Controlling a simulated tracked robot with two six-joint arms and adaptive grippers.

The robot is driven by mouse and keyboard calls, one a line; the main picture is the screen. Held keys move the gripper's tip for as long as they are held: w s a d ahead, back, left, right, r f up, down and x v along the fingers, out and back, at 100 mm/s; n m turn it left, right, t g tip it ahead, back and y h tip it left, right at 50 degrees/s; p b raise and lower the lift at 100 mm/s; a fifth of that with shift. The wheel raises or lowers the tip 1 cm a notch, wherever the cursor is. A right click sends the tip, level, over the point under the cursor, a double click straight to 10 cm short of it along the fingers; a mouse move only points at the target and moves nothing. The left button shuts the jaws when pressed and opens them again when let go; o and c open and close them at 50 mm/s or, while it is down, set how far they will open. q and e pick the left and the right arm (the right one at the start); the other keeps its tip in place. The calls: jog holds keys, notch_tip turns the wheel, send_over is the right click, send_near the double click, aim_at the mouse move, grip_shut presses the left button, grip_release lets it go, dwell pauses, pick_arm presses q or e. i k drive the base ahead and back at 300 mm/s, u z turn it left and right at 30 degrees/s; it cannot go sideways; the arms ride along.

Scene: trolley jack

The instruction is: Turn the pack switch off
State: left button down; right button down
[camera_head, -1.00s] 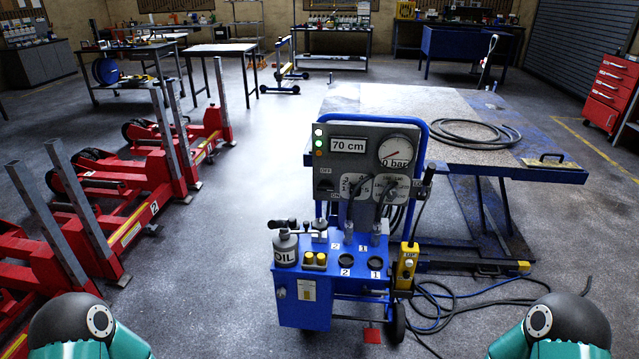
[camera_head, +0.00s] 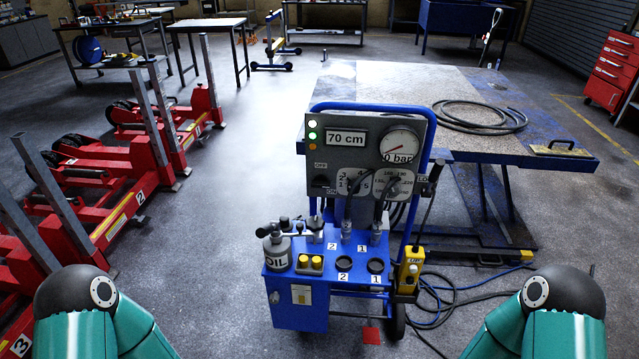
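The blue hydraulic pack (camera_head: 296,312) on wheels stands ahead of me in the middle of the view. Its upright grey panel (camera_head: 350,125) has a display reading 70 cm, a round gauge reading 0 bar and lit lamps at the left edge. The pack switch (camera_head: 321,182) is a small black switch at the panel's lower left, with OFF printed above it and ON below. Its exact position is too small to tell. Only my arm links show at the lower corners. Neither gripper is in the picture.
An OIL can (camera_head: 277,252) and yellow caps sit on the pack's top. A yellow pendant (camera_head: 409,273) hangs at its right, with cables on the floor. A blue-edged platform (camera_head: 567,172) stands behind. Red jacks (camera_head: 120,222) line the left. The floor between is clear.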

aim_at(321, 181)
jog(key=z, duration=0.95)
jog(key=i, duration=0.15)
jog(key=u, duration=2.7)
jog(key=k, duration=0.95)
jog(key=z, duration=2.5)
jog(key=k, duration=0.1)
jog(key=u, duration=1.1)
jog(key=i, duration=1)
jog(key=u, duration=0.05)
